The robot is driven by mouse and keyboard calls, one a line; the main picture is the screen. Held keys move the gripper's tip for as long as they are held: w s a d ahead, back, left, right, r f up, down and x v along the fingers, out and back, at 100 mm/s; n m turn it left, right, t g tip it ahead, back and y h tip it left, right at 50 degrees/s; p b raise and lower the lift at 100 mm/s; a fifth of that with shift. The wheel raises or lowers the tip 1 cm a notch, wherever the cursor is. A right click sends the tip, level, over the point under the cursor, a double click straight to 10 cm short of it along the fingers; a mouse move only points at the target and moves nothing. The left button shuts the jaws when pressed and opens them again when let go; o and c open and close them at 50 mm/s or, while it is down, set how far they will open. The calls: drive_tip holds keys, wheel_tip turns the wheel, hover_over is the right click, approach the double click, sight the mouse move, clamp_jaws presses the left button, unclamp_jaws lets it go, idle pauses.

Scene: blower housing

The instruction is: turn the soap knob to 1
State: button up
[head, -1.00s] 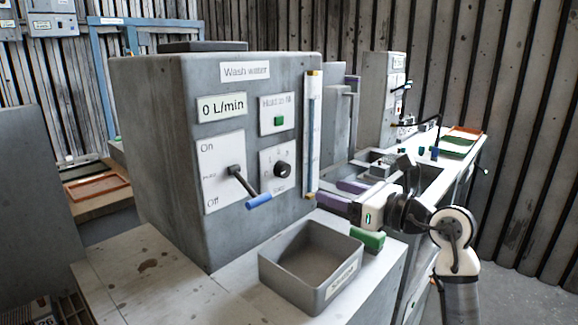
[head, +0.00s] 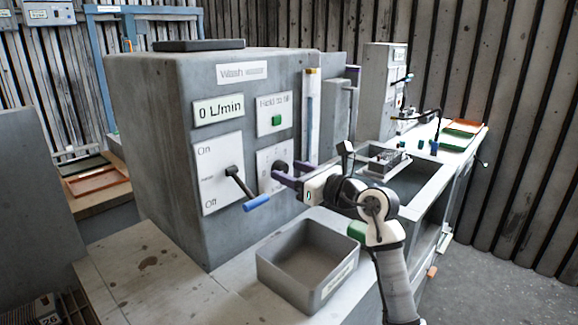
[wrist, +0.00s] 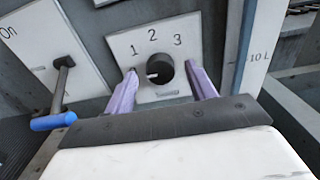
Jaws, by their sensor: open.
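The soap knob (wrist: 160,68) is a round black knob on a white plate (wrist: 176,28) marked 1, 2 and 3. A light mark shows on the knob's left side, roughly toward the 1 side; its exact setting is hard to tell. My gripper (wrist: 160,68) is open, with one purple finger left of the knob and one right of it. Gaps show between the knob and both fingers in the wrist view. In the head view my gripper (head: 284,172) is at the plate, and the fingers partly hide the knob (head: 279,166).
A lever with a blue handle (head: 257,203) sticks out left of the knob, on the On/Off plate (head: 217,170). A green button (head: 276,120) is above. A tall gauge (head: 312,115) stands right of the plate. A grey open bin (head: 310,262) sits below my gripper.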

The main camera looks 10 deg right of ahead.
drive_tip(key=shift+w+a, duration=0.35)
drive_tip(key=shift+w, duration=0.2)
drive_tip(key=c, duration=1)
drive_tip(key=shift+o, duration=0.2)
drive_tip(key=m+p, duration=0.2)
drive_tip(key=m, duration=0.2)
drive_tip(key=shift+d+r+m, duration=0.1)
drive_tip(key=shift+m, duration=0.2)
drive_tip(key=shift+m+p, duration=1.2)
drive_tip(key=shift+m, duration=0.8)
